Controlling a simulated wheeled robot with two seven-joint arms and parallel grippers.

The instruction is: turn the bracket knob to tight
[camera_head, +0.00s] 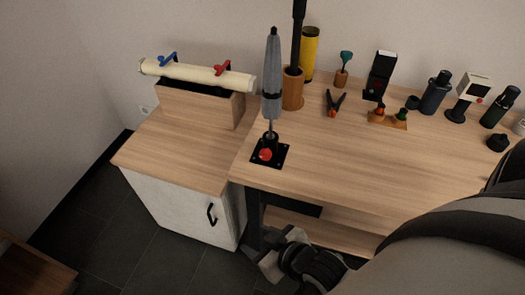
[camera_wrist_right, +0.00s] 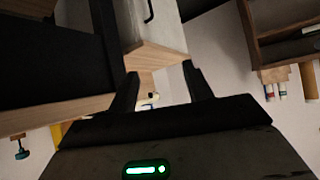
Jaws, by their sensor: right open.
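The bracket knob (camera_head: 265,155) is red and sits on the front of a black bracket (camera_head: 283,158) with a square base plate, at the table's left front corner. A closed grey umbrella (camera_head: 272,75) stands upright in the bracket. My right gripper (camera_head: 276,252) is low in front of the table, below the bracket and apart from it. In the right wrist view, its two dark fingers (camera_wrist_right: 159,72) are spread with nothing held between them. The knob cannot be made out in the wrist view. My left gripper is not in view.
The wooden table (camera_head: 345,165) has a clear middle. Behind stand a cork-brown holder (camera_head: 293,90), a yellow cylinder (camera_head: 310,55), pliers (camera_head: 334,104) and several dark devices. A white cabinet (camera_head: 185,205) with a cream roll (camera_head: 195,74) on top adjoins at the left.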

